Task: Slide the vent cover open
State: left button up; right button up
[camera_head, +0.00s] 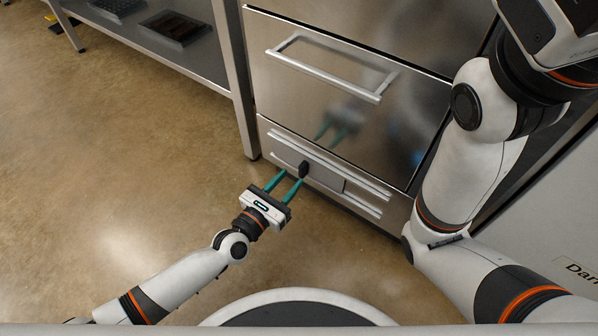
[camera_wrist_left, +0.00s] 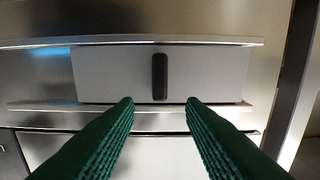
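The vent cover (camera_head: 325,178) is a flat grey plate between two horizontal rails, low on the steel cabinet front. A black upright knob (camera_head: 304,169) stands out from it. In the left wrist view the cover (camera_wrist_left: 110,75) fills much of the space between the rails, and its knob (camera_wrist_left: 160,77) is near the middle. My left gripper (camera_head: 292,179) is open, its green fingers pointing at the cover. In the wrist view the fingers (camera_wrist_left: 160,102) are spread to either side of the knob's line, with nothing between them. I cannot tell whether they touch the knob. My right gripper is out of view.
A steel drawer front with a bar handle (camera_head: 328,68) is above the vent. A steel table leg (camera_head: 237,85) stands close to the cabinet's left side, under a shelf with dark trays (camera_head: 175,28). Open brown floor (camera_head: 130,170) is at left. My right arm fills the right side.

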aim_at(300, 169)
pick_arm(q)
jog(key=b+x, duration=0.1)
jog(key=x, duration=0.4)
grip_shut()
